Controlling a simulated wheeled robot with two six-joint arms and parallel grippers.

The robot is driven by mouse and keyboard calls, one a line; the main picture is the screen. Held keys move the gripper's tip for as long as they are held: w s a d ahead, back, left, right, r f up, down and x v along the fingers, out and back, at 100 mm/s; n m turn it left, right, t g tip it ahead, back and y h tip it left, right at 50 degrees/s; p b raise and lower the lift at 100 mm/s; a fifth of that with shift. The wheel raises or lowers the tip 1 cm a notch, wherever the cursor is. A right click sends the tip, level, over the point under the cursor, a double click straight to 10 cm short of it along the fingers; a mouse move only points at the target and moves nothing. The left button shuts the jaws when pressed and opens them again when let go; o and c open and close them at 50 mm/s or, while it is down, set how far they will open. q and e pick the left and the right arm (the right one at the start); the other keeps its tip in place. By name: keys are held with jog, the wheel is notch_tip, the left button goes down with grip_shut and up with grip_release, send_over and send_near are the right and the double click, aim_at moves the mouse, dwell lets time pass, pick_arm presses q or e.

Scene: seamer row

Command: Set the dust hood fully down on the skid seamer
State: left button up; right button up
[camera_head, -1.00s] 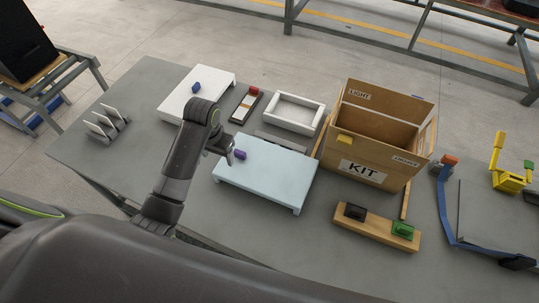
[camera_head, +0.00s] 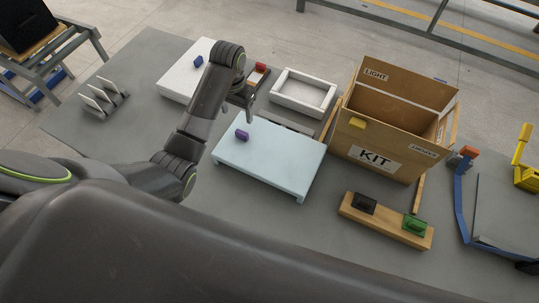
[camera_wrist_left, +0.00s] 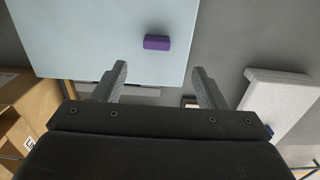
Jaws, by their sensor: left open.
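A pale blue flat cover (camera_head: 270,160) with a purple block handle (camera_head: 242,135), which looks like the dust hood, stands on the grey table with short legs at its near corners. A grey strip (camera_head: 287,125) shows past its far edge; whether this is the skid seamer I cannot tell, and what lies under the cover is hidden. My left gripper (camera_head: 247,110) is beyond the cover's far left corner, apart from the handle. In the left wrist view its fingers (camera_wrist_left: 160,85) are spread and empty, with the pale blue cover (camera_wrist_left: 100,35) and purple handle (camera_wrist_left: 157,42) ahead.
A white cover (camera_head: 186,80) with a blue handle is behind my left arm. A white tray (camera_head: 303,92) and a cardboard KIT box (camera_head: 375,159) stand at the back and right.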

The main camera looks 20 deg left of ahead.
aim_at(241, 132)
pick_arm(q)
notch_tip(241, 132, down, 4)
jog(key=shift+s+r+p, duration=0.1)
jog(key=shift+r+p, duration=0.1)
jog(key=shift+p, duration=0.1)
jog(key=shift+d+f+p, duration=0.15)
jog(key=shift+f+p, duration=0.2)
jog(key=shift+f, duration=0.8)
jog(key=shift+d+f+p, duration=0.15)
jog(key=shift+f+p, duration=0.15)
jog(key=shift+f, duration=1.4)
jog(key=shift+c, duration=0.3)
jog(key=c, duration=1.3)
jog(key=shift+o, duration=0.2)
jog(key=shift+r, duration=0.1)
